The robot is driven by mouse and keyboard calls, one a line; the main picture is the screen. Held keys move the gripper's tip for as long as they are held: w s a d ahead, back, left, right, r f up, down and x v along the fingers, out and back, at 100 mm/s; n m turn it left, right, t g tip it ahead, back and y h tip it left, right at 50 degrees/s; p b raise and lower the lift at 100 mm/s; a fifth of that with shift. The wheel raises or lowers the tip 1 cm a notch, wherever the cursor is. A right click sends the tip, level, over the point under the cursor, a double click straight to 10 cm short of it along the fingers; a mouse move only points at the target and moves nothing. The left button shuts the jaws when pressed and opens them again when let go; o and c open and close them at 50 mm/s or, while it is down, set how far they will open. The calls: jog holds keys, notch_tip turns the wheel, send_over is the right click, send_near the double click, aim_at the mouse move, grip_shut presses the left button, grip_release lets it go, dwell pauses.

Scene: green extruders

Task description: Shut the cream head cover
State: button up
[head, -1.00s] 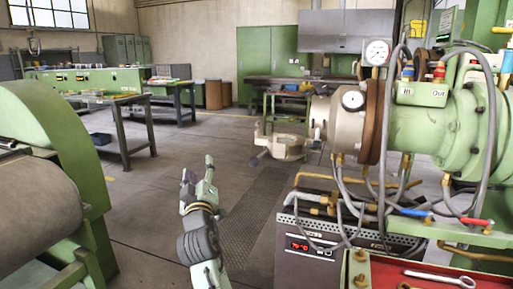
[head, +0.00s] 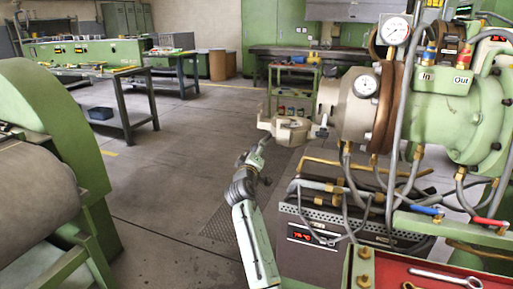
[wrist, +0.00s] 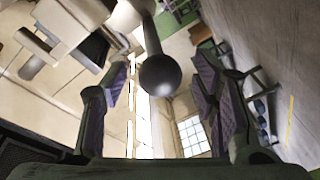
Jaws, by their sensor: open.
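The cream head cover (head: 289,130) stands swung out from the cream extruder head (head: 328,100), to its left, in the head view. Part of the cover also shows at the upper left of the wrist view (wrist: 75,20). A rod with a dark ball knob (wrist: 160,78) reaches down into the wrist view. My gripper (head: 256,155) is just below and left of the cover. In the wrist view my gripper (wrist: 159,92) is open, with one padded finger on each side of the knob. Neither finger visibly touches it.
The green extruder barrel (head: 450,120) with gauges and hoses is on the right, above a dark control unit (head: 305,238). A green roller machine (head: 55,130) stands at the left. The floor (head: 165,185) between them is clear.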

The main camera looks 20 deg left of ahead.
jog(key=shift+w+a, duration=0.2)
jog(key=shift+w, duration=0.8)
jog(key=shift+c, duration=0.4)
grip_shut()
